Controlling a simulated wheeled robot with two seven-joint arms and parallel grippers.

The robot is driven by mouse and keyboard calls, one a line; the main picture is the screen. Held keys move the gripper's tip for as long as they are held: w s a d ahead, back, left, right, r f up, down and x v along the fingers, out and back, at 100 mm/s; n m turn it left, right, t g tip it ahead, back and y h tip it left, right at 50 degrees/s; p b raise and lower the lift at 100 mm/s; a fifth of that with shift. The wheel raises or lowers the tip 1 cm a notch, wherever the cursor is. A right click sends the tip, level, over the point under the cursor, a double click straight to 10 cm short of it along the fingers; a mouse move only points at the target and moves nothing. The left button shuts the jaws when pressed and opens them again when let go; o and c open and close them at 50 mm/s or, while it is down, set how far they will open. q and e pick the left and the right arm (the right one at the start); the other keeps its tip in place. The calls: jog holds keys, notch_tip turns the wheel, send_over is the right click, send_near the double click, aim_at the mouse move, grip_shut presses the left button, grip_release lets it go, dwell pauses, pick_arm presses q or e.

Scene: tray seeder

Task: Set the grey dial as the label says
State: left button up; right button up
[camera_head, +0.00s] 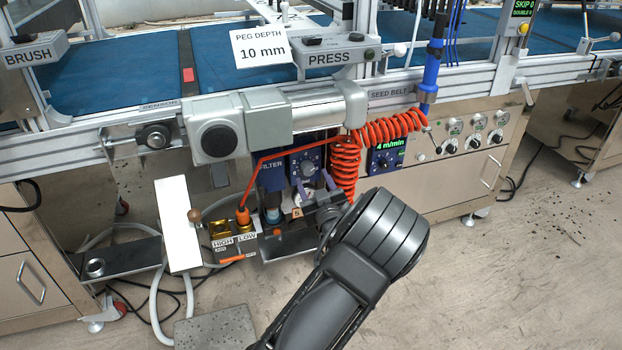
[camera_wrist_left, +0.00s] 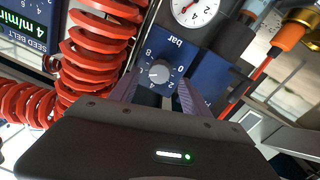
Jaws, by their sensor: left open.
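The grey dial (camera_wrist_left: 158,72) sits on a blue panel marked "bar", with numbers around it. A light mark shows on its face, but its exact setting is too small to read. In the head view the blue dial panel (camera_head: 310,150) is partly behind my arm and the orange hose. My left gripper (camera_wrist_left: 158,82) is open, its two purple fingers on either side of the dial; I cannot tell whether they touch it. A white label (camera_head: 262,50) reads "PEG DEPTH 10 mm". My right gripper is not in view.
Coiled orange hose (camera_head: 345,165) hangs close beside the dial and shows in the wrist view too (camera_wrist_left: 95,50). A round gauge (camera_wrist_left: 193,8) is next to the dial. The seed belt panel (camera_head: 386,157) reads "4 m/min". A metal motor housing (camera_head: 215,130) overhangs from above.

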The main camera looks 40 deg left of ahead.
aim_at(309, 172)
pick_arm(q)
jog(key=shift+b+x, duration=0.3)
jog(key=shift+x, duration=1.25)
jog(key=shift+c, duration=0.4)
grip_shut()
